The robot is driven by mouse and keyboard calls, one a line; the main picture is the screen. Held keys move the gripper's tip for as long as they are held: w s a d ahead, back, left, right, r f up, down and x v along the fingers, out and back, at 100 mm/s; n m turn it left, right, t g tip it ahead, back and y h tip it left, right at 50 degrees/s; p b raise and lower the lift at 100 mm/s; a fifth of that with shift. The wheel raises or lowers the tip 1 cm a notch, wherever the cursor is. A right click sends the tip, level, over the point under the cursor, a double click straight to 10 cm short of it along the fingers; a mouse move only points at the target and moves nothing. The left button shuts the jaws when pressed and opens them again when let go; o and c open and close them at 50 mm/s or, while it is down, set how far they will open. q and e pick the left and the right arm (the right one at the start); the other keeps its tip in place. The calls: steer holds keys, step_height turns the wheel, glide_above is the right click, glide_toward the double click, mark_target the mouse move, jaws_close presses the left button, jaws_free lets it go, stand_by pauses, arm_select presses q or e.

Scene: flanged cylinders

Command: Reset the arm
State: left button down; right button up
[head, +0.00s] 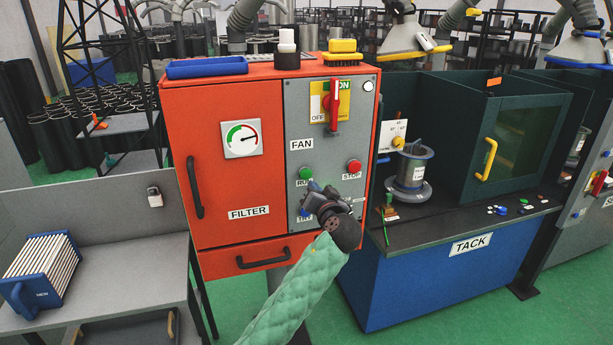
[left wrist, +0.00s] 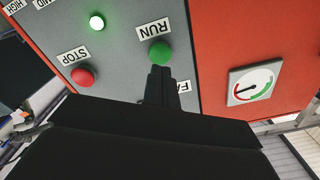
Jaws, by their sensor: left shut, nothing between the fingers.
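My left gripper (head: 314,192) is at the lower part of the grey control panel (head: 330,145) on the orange FILTER cabinet (head: 228,150). Its fingers are together and empty. In the left wrist view, which is upside down, the closed fingertips (left wrist: 160,74) appear just beside the green RUN button (left wrist: 160,52); I cannot tell whether they touch it. The red STOP button (left wrist: 84,75) and a lit green lamp (left wrist: 97,21) are clear of the fingers. In the head view the gripper hides part of the lower panel. My right gripper is not in view.
A red lever (head: 335,105) sticks out above the buttons. A gauge (head: 241,139) and black door handle (head: 194,188) are to the left. The TACK bench (head: 460,225) with a spool (head: 410,170) stands close on the right. A blue filter (head: 42,268) lies on the grey bench at left.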

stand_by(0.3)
